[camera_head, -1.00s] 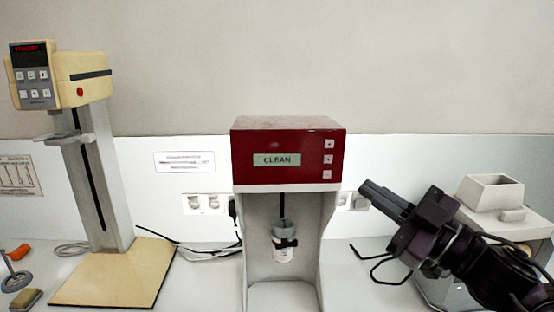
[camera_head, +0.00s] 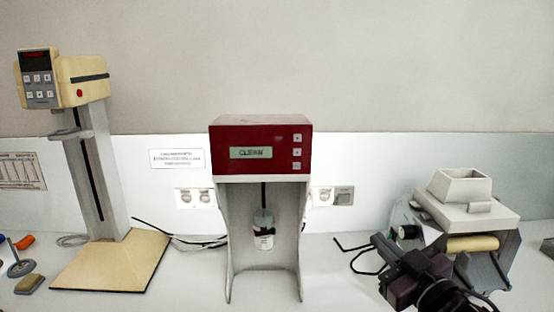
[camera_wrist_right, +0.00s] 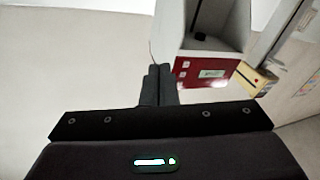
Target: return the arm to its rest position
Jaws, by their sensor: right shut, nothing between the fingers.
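My right arm comes in from the lower right in the head view. Its dark right gripper (camera_head: 383,243) is low, in front of the bench, between the red-topped machine and the grey-white mill. In the right wrist view the two fingers (camera_wrist_right: 157,84) lie together with nothing between them. My left gripper is in neither view.
A red-topped machine (camera_head: 262,133) with a display and a small jar (camera_head: 263,229) stands mid-bench, left of the gripper; its red top also shows in the wrist view (camera_wrist_right: 200,72). A grey-white mill (camera_head: 470,205) stands close on the right. A cream stand machine (camera_head: 85,82) is far left.

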